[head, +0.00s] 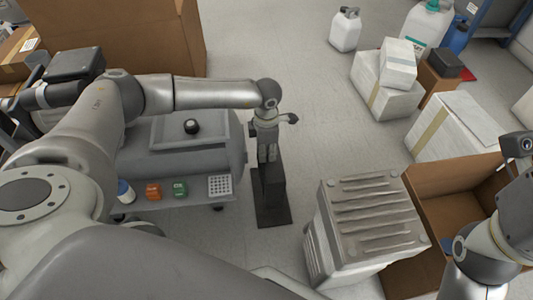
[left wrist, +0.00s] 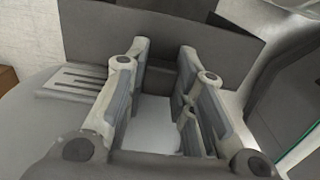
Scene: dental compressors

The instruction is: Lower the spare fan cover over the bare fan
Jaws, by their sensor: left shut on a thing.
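My left gripper (head: 268,152) points down at the top of a dark grey upright piece (head: 273,188), which I take for the spare fan cover, over a dark flat base (head: 272,212) on the floor. In the left wrist view my left gripper (left wrist: 165,75) is shut on it, and its dark grey wall (left wrist: 190,40) spans the fingertips. A slotted grey part (left wrist: 75,82) lies left of the fingers. A grey compressor tank (head: 165,165) with a black knob (head: 191,126) stands left of the gripper. I cannot make out the bare fan.
A grey ribbed housing (head: 368,215) stands right of the base, beside an open cardboard box (head: 440,200). White cartons (head: 455,128) stand right. The floor behind the gripper is clear.

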